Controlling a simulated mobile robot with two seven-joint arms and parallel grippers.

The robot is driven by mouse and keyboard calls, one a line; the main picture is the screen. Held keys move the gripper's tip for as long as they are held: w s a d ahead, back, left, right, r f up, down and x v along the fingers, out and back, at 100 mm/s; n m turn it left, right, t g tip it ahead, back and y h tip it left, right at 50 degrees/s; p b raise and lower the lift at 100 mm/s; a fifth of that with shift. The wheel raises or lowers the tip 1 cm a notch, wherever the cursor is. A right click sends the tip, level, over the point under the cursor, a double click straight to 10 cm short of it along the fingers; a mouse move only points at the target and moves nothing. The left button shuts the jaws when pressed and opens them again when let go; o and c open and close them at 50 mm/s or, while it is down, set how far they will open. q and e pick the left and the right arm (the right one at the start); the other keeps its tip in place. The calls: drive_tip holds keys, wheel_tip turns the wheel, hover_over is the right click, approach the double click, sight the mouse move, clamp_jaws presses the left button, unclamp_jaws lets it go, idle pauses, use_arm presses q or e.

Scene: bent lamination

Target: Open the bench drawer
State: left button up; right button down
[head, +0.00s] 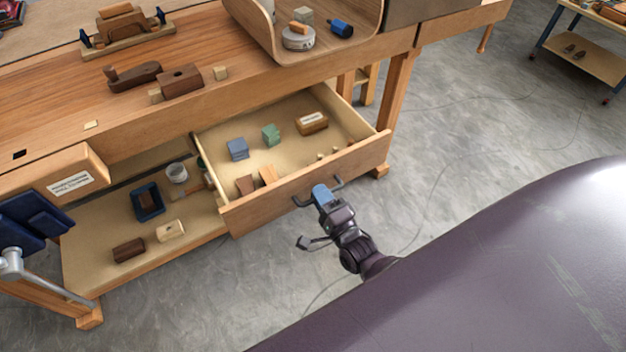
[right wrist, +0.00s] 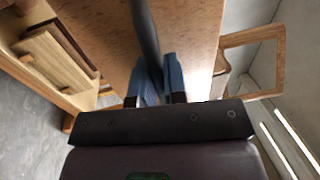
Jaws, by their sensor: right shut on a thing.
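The bench drawer (head: 310,175) stands pulled well out from under the wooden workbench in the head view, its inside showing. It holds a blue block (head: 238,149), a green block (head: 271,134), a labelled wooden block (head: 311,123) and small wooden pieces. My right gripper (head: 322,194) is at the dark bar handle (head: 303,202) on the drawer front. In the right wrist view the blue fingers of the right gripper (right wrist: 160,82) are closed on the dark bar (right wrist: 145,35) of the handle. My left gripper is not in view.
The workbench (head: 60,75) carries wooden planes and a curved wooden piece (head: 260,30). A lower shelf (head: 190,235) holds blocks and a tin. A blue vise (head: 30,220) is at the left. Grey floor is open to the right, with a cart (head: 580,60) beyond.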

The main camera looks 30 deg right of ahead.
drive_tip(key=shift+s, duration=0.6)
drive_tip(key=c, duration=1.2)
unclamp_jaws()
drive_tip(key=s, duration=0.3)
drive_tip(key=s+f, duration=0.1)
drive_tip(key=s, duration=0.3)
drive_tip(key=s+f, duration=0.1)
drive_tip(key=s, duration=0.2)
drive_tip(key=shift+s+d, duration=0.2)
drive_tip(key=shift+s, duration=0.1)
